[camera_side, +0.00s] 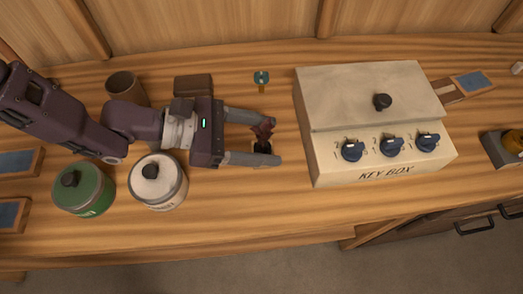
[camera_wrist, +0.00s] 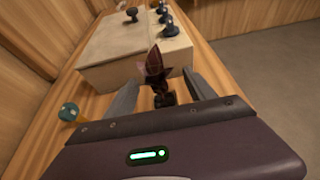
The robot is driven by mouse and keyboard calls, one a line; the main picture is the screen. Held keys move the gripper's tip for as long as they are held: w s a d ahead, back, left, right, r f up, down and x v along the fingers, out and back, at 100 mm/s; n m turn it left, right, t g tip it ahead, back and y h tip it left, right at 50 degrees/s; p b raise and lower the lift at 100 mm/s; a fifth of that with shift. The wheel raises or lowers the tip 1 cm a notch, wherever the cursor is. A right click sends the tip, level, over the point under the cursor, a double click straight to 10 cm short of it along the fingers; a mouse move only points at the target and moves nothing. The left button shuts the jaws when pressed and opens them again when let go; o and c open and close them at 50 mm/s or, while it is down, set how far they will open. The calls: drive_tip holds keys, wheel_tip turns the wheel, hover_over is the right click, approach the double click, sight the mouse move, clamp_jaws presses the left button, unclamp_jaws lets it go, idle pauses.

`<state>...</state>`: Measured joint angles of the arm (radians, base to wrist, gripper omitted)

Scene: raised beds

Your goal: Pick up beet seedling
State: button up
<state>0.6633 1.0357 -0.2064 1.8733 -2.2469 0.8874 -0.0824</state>
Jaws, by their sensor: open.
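The beet seedling (camera_side: 263,137) has dark red leaves and stands upright in a small dark base on the wooden bench. My gripper (camera_side: 277,138) is open, with its fingers on either side of the seedling, one at the back and one at the front. The front finger partly hides the seedling's base in the side view. In the wrist view the seedling (camera_wrist: 157,75) stands between the two fingers of my gripper (camera_wrist: 157,88). I cannot tell whether either finger touches it.
A cream key box (camera_side: 375,115) with dark knobs stands just right of my fingertips. A white-lidded jar (camera_side: 158,183), a green jar (camera_side: 84,190) and a brown cup (camera_side: 124,88) are near my arm. A small teal-topped item (camera_side: 261,78) is behind. Bench front is clear.

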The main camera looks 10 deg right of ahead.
sight(254, 150)
wheel_tip(254, 150, down, 4)
drive_tip(key=shift+f, duration=0.1)
drive_tip(key=x, duration=0.3)
clamp_jaws()
